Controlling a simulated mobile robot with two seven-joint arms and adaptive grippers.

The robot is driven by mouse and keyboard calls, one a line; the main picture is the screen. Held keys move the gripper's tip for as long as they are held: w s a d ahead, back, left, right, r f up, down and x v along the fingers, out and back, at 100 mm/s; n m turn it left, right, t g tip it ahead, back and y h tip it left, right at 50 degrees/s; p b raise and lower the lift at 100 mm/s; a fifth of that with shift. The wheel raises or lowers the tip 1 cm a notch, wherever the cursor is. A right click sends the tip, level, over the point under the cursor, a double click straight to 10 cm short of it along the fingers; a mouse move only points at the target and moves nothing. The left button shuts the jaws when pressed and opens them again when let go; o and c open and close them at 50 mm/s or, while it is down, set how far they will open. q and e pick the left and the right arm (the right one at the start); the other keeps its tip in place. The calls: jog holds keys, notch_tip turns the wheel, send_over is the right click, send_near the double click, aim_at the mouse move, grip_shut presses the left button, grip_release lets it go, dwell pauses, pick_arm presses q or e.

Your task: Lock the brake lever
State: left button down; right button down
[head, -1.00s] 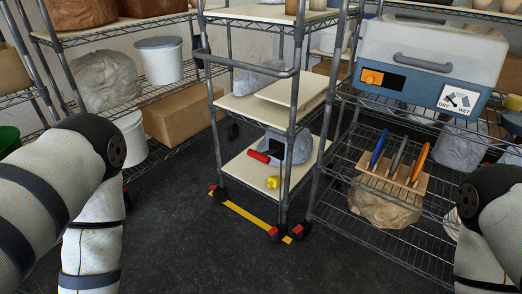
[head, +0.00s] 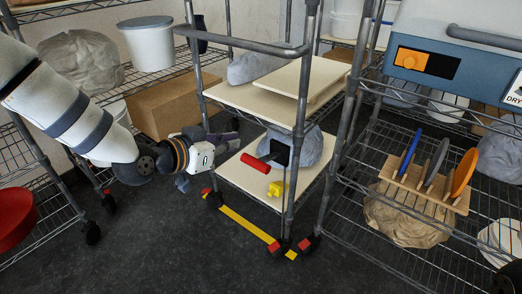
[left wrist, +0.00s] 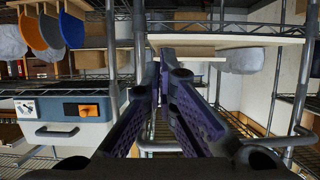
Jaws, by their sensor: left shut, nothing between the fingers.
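A lever with a red grip (head: 260,163) and a dark shaft sticks out of a black socket (head: 280,153) at the cart's lower shelf. It points toward the left front. My left gripper (head: 229,137) is at the cart's left side, a little left of the red grip and apart from it. Its purple-padded fingers also show in the left wrist view (left wrist: 158,60), shut with nothing between them. The red grip cannot be made out in that view. My right gripper is out of view.
The wheeled cart (head: 232,182) has grey posts and a yellow floor bar (head: 247,224). A yellow block (head: 276,188) sits by the lever. Wire racks stand on both sides, with a cardboard box (head: 175,105) behind my gripper. The dark floor in front is clear.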

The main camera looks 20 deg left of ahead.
aim_at(254, 163)
pick_arm(q)
jog(key=shift+s+r, duration=0.1)
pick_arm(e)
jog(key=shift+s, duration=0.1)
